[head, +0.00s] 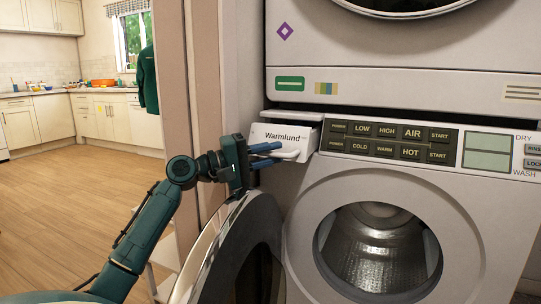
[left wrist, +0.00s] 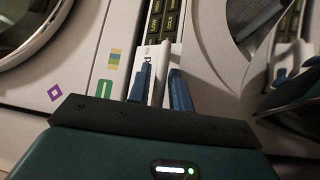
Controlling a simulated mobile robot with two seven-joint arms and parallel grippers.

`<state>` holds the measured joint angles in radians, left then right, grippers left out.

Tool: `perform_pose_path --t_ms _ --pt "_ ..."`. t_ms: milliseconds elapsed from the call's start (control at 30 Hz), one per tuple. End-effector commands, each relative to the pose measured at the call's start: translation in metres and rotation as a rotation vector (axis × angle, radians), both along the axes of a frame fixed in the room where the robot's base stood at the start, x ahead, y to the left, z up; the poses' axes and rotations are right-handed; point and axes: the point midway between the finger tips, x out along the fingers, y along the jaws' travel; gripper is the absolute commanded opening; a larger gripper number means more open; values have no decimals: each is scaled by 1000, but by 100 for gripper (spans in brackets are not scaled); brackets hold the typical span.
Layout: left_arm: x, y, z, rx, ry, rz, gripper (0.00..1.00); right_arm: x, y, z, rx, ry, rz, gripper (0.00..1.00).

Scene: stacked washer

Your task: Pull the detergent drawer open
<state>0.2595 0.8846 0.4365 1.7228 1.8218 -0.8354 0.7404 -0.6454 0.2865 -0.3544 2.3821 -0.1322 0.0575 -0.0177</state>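The detergent drawer (head: 284,134), a white front marked "Warmlund", stands out from the washer at the left of its control panel. A dark gap shows above its front, so it is partly open. Its pale handle (head: 288,155) sticks out low on the front. My left gripper (head: 268,154) is at the handle, with one blue finger on each side of it. My right gripper is not in view.
The washer's round door (head: 235,255) hangs open below my left gripper, showing the empty metal drum (head: 378,248). The control panel (head: 388,142) is right of the drawer. The upper machine (head: 400,50) is above. Wooden floor (head: 80,190) is free at left.

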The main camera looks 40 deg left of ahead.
Motion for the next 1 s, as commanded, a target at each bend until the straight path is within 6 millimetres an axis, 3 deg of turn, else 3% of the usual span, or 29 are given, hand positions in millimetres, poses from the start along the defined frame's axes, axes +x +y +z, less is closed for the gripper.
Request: perform_pose_path --t_ms 300,567,1000 --pt "2 -1 0 0 1 0 21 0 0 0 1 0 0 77" --pt "2 -1 0 0 1 0 0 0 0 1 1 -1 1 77" --pt "2 -1 -1 0 1 -1 0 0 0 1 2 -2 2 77"
